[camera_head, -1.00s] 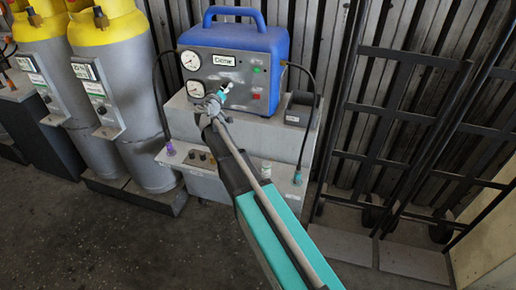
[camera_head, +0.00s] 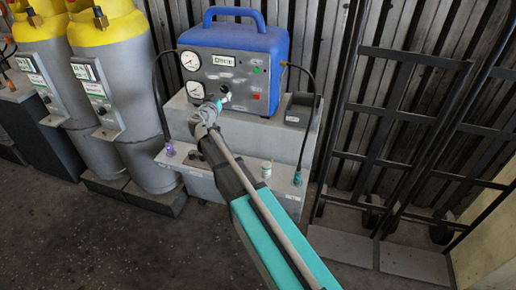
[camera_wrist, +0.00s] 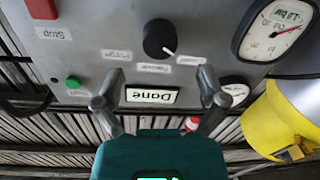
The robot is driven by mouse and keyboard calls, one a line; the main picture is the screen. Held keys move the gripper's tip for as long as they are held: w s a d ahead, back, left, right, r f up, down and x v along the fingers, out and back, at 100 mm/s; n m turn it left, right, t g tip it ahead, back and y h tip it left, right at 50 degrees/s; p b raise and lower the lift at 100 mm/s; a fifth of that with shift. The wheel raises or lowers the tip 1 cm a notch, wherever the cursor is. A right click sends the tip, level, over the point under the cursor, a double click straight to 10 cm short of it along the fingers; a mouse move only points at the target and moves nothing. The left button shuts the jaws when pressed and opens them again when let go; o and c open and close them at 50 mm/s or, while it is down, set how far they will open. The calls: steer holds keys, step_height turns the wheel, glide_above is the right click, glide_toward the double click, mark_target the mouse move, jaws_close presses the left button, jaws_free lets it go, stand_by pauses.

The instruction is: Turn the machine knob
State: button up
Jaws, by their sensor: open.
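The round black machine knob (camera_wrist: 159,40) with a white pointer line shows on the grey panel, upside down in the wrist view. Its pointer aims to the lower right, toward a small label. A display reading "Done" (camera_wrist: 151,96) sits below it there, and also shows in the head view (camera_head: 223,60). My gripper (camera_wrist: 158,86) is open and empty, its fingers apart on either side of the display. The knob is not between the fingertips. In the head view my gripper (camera_head: 211,108) is just in front of the lower middle of the blue machine (camera_head: 270,42).
Two gauges (camera_head: 191,61) are left of the display. A green button (camera_wrist: 73,83) and a red button (camera_wrist: 42,8) are on the panel. Hoses hang at both sides. Yellow-topped cylinders (camera_head: 122,25) stand left, black hand trucks (camera_head: 385,110) right. Dark floor at left front is clear.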

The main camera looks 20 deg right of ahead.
steer(key=v, duration=1)
steer(key=s+d+f+m+g+p, duration=0.1)
steer(key=s+d+f+g+p, duration=0.2)
steer(key=s+d+g+p, duration=0.5)
steer(key=s+d+f+n+g+y+p, duration=0.1)
steer(key=s+d+f+g+y+p, duration=0.1)
steer(key=s, duration=0.6)
steer(key=shift+s+d+f+n+g+y, duration=0.45)
steer(key=shift+d+g+y, duration=0.65)
steer(key=shift+g, duration=0.3)
steer(key=s+a+r+n+g+y+p, duration=0.2)
steer(key=s+a+n+y+p, duration=0.1)
steer(key=s, duration=0.4)
steer(key=shift+s+g+y+p, duration=0.3)
steer(key=shift+g+y+p, duration=0.1)
steer(key=shift+y+p, duration=0.45)
